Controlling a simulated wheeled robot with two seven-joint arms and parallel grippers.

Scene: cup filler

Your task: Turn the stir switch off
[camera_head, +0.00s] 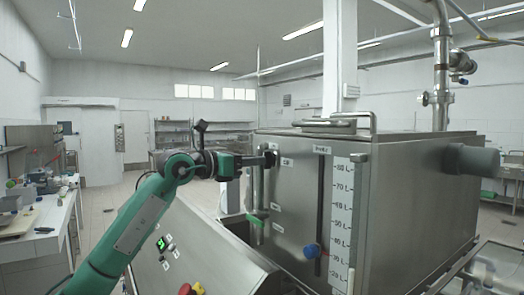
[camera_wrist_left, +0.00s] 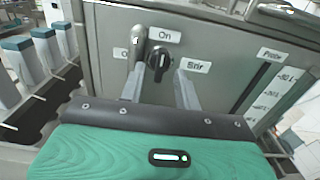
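The stir switch (camera_wrist_left: 158,63) is a black round knob on the steel tank's front panel, with an "On" label (camera_wrist_left: 165,36) above it and a "Stir" label (camera_wrist_left: 195,66) to its right. Its grip looks turned upward, roughly toward "On". A label at its left is partly hidden by a grey metal handle (camera_wrist_left: 138,45). My left gripper (camera_wrist_left: 157,84) is open, with one finger to each side of the knob; I cannot tell whether they touch it. In the head view my left gripper (camera_head: 271,159) is at the panel's upper left and hides the knob. My right gripper is out of view.
Red and yellow buttons (camera_head: 190,289) are on a sloped console. A cluttered bench (camera_head: 35,245) stands left.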

